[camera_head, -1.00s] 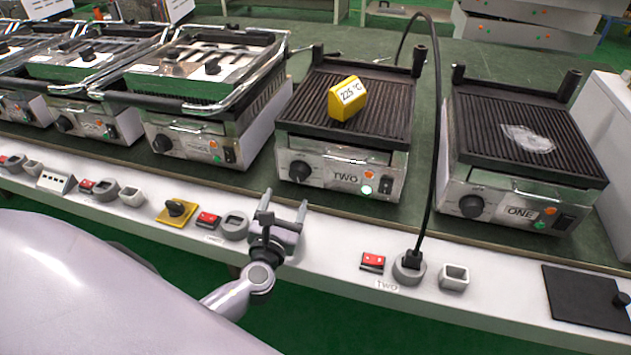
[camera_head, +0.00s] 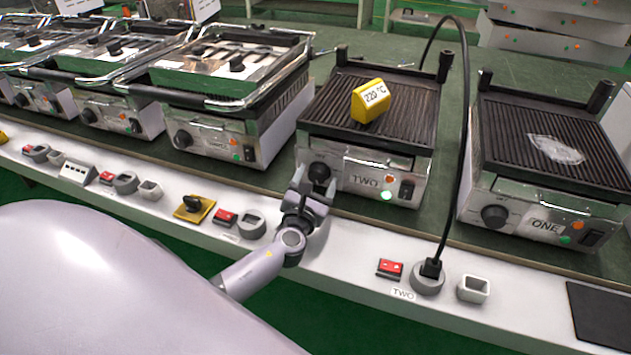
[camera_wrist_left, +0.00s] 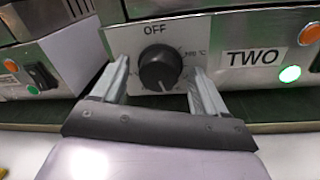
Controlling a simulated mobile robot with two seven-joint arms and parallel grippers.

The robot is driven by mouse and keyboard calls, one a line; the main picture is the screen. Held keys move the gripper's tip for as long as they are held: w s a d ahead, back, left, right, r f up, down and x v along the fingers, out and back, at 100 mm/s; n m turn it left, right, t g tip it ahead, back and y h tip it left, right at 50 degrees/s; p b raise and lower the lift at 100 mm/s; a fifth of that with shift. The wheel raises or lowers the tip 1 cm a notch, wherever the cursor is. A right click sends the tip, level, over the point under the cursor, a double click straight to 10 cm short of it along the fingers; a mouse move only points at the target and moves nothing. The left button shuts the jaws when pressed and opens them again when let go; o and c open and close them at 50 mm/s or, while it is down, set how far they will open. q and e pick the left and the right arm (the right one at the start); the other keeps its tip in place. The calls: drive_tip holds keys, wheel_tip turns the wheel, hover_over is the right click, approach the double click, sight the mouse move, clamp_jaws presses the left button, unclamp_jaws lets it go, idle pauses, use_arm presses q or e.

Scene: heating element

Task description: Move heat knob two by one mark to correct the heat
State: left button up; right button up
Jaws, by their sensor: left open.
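Heat knob two (camera_head: 319,172) is a round black dial on the front of the grill labelled TWO (camera_head: 365,181). It also shows in the left wrist view (camera_wrist_left: 160,68) with OFF above it, a temperature scale around it and a pale pointer line at its lower edge. My left gripper (camera_head: 314,183) is open, with one finger on each side of the knob; in the left wrist view the fingers (camera_wrist_left: 160,85) stand apart from it. A yellow display block (camera_head: 370,100) reading 220 °C sits on the grill's ribbed plate. My right gripper is not in view.
Grill ONE (camera_head: 545,150) stands to the right and the grill with raised rails (camera_head: 225,85) to the left. A black cable (camera_head: 465,150) runs down to a socket (camera_head: 428,278) on the white front ledge. A yellow switch (camera_head: 194,207) sits on that ledge.

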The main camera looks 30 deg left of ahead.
use_arm(q)
drive_tip(key=shift+c, duration=0.4)
drive_tip(key=c, duration=1)
drive_tip(key=shift+r+n, duration=0.1)
drive_tip(key=shift+n, duration=2.1)
drive_tip(key=o, duration=1.1)
drive_tip(key=shift+p+v, duration=0.3)
drive_tip(key=shift+v, duration=3.3)
drive_tip(key=shift+a+r, duration=0.1)
